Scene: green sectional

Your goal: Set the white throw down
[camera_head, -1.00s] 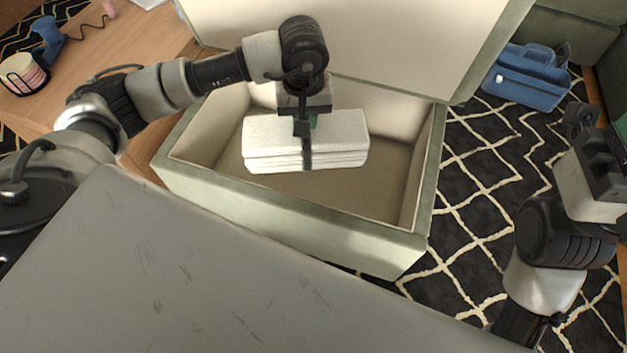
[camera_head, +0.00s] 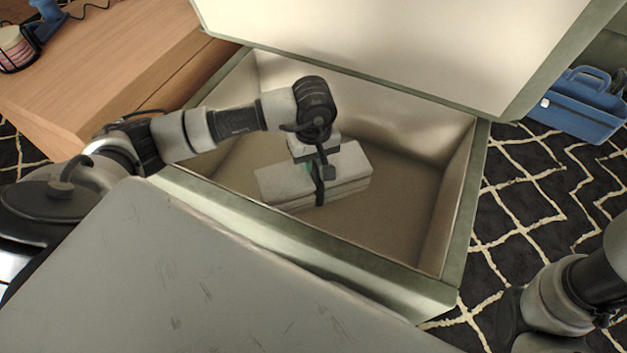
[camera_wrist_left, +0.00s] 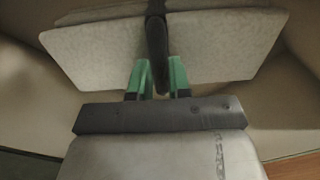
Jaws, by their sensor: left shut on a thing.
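The white throw (camera_head: 347,172) is a folded, layered block inside the open green storage box (camera_head: 300,248), low and near its left half. In the left wrist view the throw (camera_wrist_left: 220,45) spreads out on both sides of the gripper (camera_wrist_left: 158,75), whose green finger pads show. I cannot tell whether the throw's underside touches the box floor. My right gripper is out of view; only part of my right arm shows at the lower right.
The box's raised lid (camera_head: 400,40) stands behind the opening. The box floor right of the throw (camera_head: 405,205) is bare. A wooden table (camera_head: 110,70) is at the left.

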